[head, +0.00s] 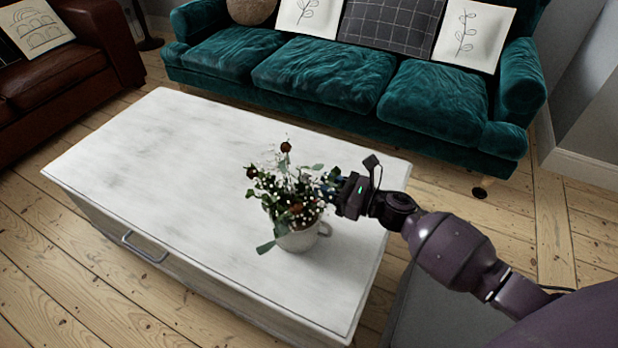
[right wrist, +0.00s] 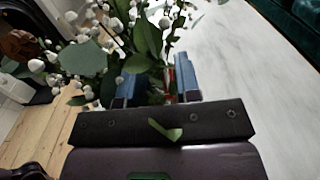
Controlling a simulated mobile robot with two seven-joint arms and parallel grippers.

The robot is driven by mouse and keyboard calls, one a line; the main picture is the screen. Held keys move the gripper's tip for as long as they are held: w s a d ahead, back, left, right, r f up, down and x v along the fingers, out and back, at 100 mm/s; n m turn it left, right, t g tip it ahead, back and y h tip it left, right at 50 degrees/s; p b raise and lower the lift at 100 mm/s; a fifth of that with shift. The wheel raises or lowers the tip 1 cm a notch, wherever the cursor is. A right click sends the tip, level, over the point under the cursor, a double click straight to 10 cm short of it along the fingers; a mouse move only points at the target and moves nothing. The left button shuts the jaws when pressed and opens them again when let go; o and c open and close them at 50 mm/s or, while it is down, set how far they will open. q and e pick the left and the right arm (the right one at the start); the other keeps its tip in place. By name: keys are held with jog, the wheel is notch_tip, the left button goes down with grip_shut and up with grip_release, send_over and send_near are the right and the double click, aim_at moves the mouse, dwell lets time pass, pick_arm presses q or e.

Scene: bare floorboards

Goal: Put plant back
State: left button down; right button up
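A potted plant (head: 295,205) with green leaves, small white buds and dark reddish flowers sits upright in a white mug-like pot (head: 298,240). It appears to stand on the white table (head: 190,150), near its right end. My right gripper (head: 338,190) reaches in from the right at the plant's foliage, above the pot's handle. In the right wrist view, its blue fingers (right wrist: 163,82) stand a little apart with leaves (right wrist: 140,60) at and between them. Foliage hides the fingertips, so I cannot tell whether they grip anything. My left gripper is out of view.
A teal sofa (head: 320,75) with cushions stands behind the table, and a brown leather sofa (head: 60,75) is at the far left. The left and middle tabletop is bare. Floorboards (head: 60,290) are clear in front of the table.

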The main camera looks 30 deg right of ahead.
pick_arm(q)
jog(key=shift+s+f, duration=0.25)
pick_arm(e)
jog(key=shift+v, duration=2.4)
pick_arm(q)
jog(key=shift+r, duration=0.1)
pick_arm(e)
jog(key=s+a+f+n+g+h, duration=0.1)
jog(key=s+f+n+h, duration=0.1)
jog(key=s+n, duration=0.8)
jog(key=s+f+n+g+h, duration=0.1)
jog(key=s+n+h, duration=0.4)
jog(key=s+n, duration=0.5)
jog(key=s+a+f+n+g+h, duration=0.1)
jog(key=s+f+n+g+h, duration=0.1)
jog(key=s+n, duration=0.8)
jog(key=shift+s+a+f+n+h, duration=0.3)
jog(key=shift+s+f+n+h, duration=0.15)
jog(key=shift+h, duration=0.35)
jog(key=shift+r, duration=0.1)
